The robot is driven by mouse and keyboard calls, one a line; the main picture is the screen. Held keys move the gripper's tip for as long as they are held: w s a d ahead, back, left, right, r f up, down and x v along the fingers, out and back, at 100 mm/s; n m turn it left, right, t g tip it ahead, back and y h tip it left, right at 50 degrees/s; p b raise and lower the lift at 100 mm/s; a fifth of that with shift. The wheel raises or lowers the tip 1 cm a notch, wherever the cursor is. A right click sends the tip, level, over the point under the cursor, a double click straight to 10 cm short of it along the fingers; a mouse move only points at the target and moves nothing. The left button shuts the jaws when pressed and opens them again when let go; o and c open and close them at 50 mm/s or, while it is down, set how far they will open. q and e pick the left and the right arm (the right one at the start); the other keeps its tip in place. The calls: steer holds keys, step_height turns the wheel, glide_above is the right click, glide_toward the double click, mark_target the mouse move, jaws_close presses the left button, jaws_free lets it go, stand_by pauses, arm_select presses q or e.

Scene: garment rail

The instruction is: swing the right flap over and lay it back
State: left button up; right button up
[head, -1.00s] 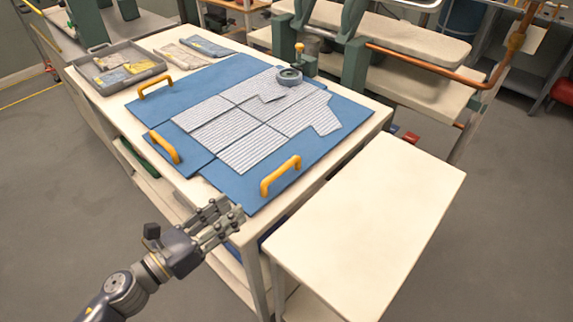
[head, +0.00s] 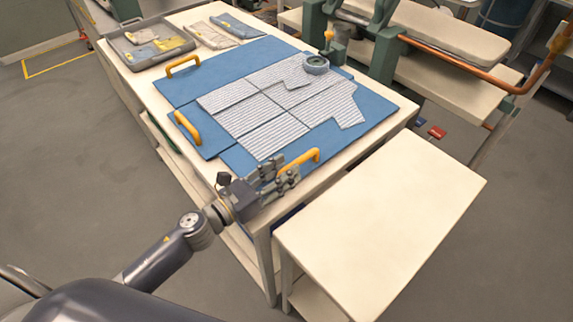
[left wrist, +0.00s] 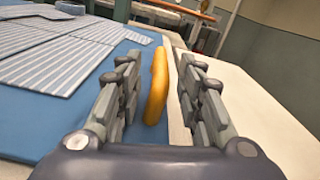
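The right flap (head: 380,108) is a blue panel lying flat on the table, with a yellow handle (head: 314,157) at its near edge. A grey striped garment (head: 240,118) lies spread over the blue panels. My left gripper (head: 277,176) is at the flap's near edge, beside the handle. My right gripper is not in view.
Two other blue panels have yellow handles (head: 184,66) (head: 186,128). A grey roll (head: 316,65) sits at the garment's far edge. A grey tray (head: 122,47) and folded cloths (head: 211,34) are at the back. An empty white side table (head: 385,225) stands at the right.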

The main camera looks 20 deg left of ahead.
arm_select(q)
steer(key=shift+w+d, duration=0.45)
steer(key=shift+w, duration=0.15)
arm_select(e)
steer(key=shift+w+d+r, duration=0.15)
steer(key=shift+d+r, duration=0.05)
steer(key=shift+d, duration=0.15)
arm_select(q)
steer(key=shift+c, duration=0.4)
jaws_close()
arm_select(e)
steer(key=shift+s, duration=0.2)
